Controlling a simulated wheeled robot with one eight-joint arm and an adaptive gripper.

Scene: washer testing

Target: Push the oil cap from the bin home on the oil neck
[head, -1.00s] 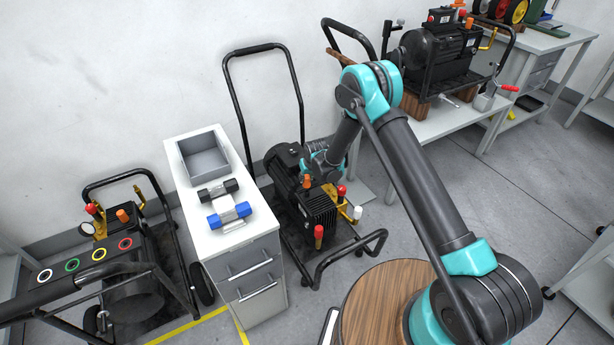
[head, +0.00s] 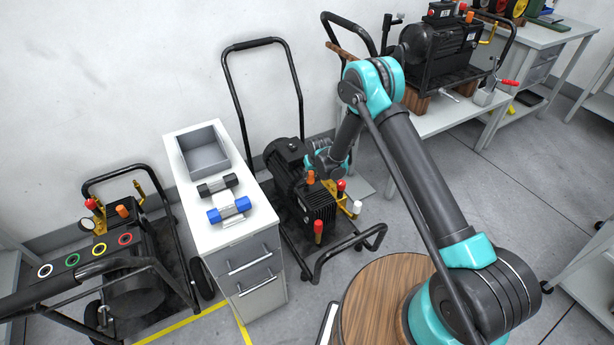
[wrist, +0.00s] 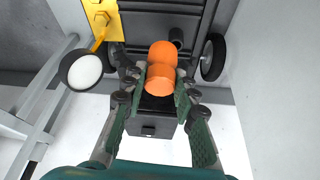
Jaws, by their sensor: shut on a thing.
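My gripper (wrist: 157,93) is shut on the orange oil cap (wrist: 160,80), with a dark finger on each side of it. In the head view the orange cap (head: 310,177) shows at the front of my gripper, over the top of the black pump (head: 318,201) on the middle cart. A second rounded orange part (wrist: 162,52) shows right behind the cap in the wrist view; I cannot tell whether it is separate. The oil neck is not clearly visible, and I cannot tell whether the cap touches it. The grey bin (head: 222,160) on the white cabinet looks empty.
The cart's black handle (head: 228,85) rises behind. Two dumbbell-like parts, black-ended (head: 217,186) and blue-ended (head: 229,209), lie on the cabinet (head: 190,205).

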